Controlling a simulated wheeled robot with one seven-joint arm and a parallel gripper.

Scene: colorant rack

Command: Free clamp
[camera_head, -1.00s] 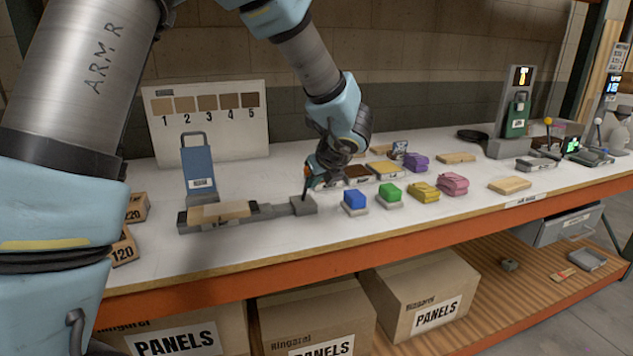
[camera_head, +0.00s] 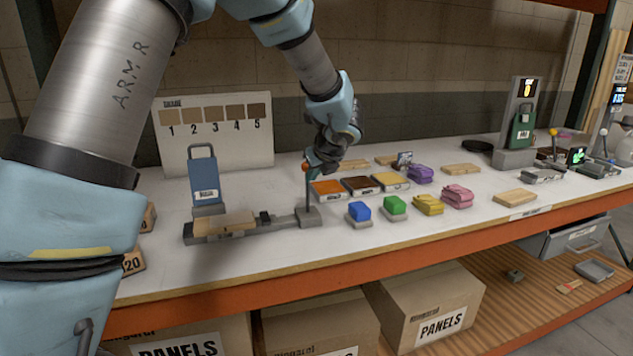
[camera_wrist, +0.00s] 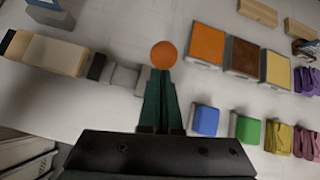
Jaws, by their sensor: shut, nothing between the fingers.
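The clamp (camera_head: 283,221) is a long grey fixture at the front left of the bench, with a light wooden panel (camera_head: 228,222) lying in it. Its dark jaw block (camera_wrist: 97,66) is close to the panel's right end; I cannot tell whether they touch. At the clamp's right end a thin lever (camera_head: 308,192) stands roughly upright with an orange knob (camera_head: 305,167). My gripper (camera_head: 313,170) is shut and empty beside the knob. In the wrist view the knob (camera_wrist: 163,55) shows just beyond my green fingertips (camera_wrist: 162,75); contact is unclear.
Orange, brown and yellow trays (camera_head: 358,185) lie right of the lever. Blue (camera_head: 360,211) and green (camera_head: 394,204) blocks and yellow and pink bundles stand in front. A blue upright holder (camera_head: 204,182) stands behind the clamp. The bench's front strip is clear.

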